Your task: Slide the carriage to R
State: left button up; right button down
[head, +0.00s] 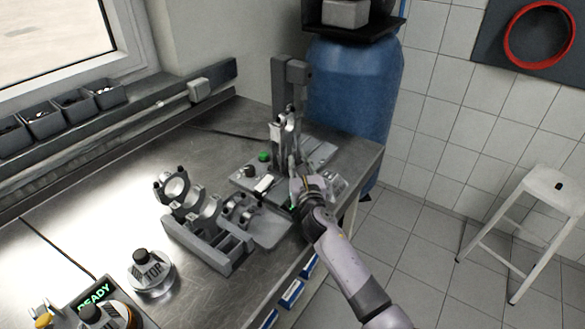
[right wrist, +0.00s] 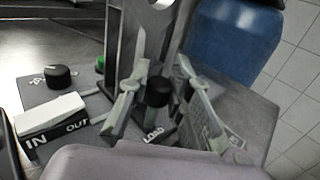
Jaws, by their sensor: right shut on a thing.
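A grey bench machine with a tall column (head: 291,78) stands at the right end of the steel bench. A metal ring part (head: 288,128) is upright at the front of the column. My right gripper (head: 300,182) is low at the front of this machine. In the right wrist view its two fingers are closed around a black knob (right wrist: 158,91), which stands over a plate lettered LOAD (right wrist: 153,135). The knob appears to belong to the carriage, whose body is mostly hidden by my gripper. I cannot make out an R mark. My left gripper is not in view.
A black dial (right wrist: 60,77), a green button (right wrist: 100,64) and a white IN/OUT block (right wrist: 50,112) sit left of my gripper. A grey rack (head: 215,250) with ring parts and a TOP jar (head: 151,275) stand on the bench. A blue barrel (head: 352,90) is behind.

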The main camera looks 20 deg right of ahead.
jog(key=w+d, duration=0.1)
jog(key=d, duration=0.1)
jog(key=w+d, duration=0.2)
jog(key=shift+w+d, duration=0.15)
jog(key=c, duration=1.4)
grip_release()
jog(key=shift+c, duration=0.2)
jog(key=s, duration=0.4)
jog(key=s+a, duration=0.1)
jog(key=s, duration=0.7)
jog(key=shift+a, duration=0.25)
jog(key=shift+f, duration=0.1)
